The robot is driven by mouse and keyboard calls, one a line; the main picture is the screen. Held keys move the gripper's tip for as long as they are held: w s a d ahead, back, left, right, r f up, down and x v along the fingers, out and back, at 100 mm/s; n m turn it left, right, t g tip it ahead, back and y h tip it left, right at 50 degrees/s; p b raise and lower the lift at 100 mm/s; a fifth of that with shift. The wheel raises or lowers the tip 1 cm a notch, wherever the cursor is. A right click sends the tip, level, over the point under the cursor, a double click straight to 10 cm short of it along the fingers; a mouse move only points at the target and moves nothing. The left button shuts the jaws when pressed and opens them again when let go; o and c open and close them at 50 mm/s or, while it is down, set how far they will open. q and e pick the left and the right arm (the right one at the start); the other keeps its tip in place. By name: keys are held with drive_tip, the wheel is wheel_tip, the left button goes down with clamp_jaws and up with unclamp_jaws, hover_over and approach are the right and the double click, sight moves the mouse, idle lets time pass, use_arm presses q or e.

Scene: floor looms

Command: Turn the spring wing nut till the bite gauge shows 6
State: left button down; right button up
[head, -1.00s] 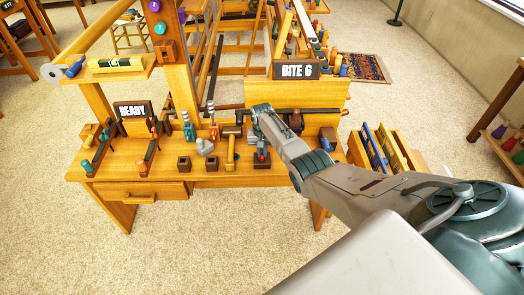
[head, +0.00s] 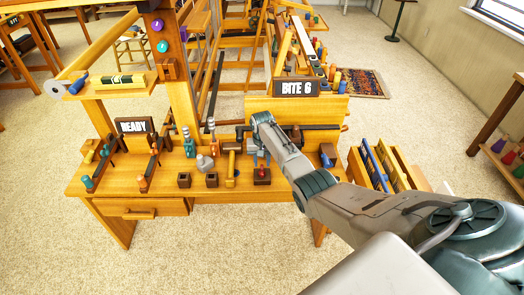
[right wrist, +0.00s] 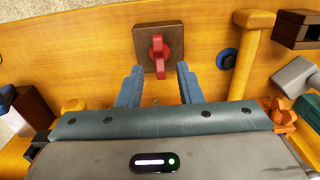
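A red wing nut (right wrist: 158,53) stands on a square brown block (right wrist: 176,34) on the wooden bench in the right wrist view. It also shows small in the head view (head: 262,172), just below my right gripper (head: 261,158). In the right wrist view the two blue-grey fingers of my right gripper (right wrist: 158,84) are apart, with nothing between their tips. The wing nut lies just beyond the tips, roughly centred between them. I cannot make out a separate gauge scale. My left gripper is not in view.
A yellow mallet-like tool (right wrist: 247,50) and a blue round piece (right wrist: 227,58) are right of the block. A wooden rack (head: 385,168) stands at the right.

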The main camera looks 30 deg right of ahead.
sight(262, 168)
wheel_tip(262, 168, up, 7)
idle(0.3)
drive_tip(key=shift+r, duration=0.1)
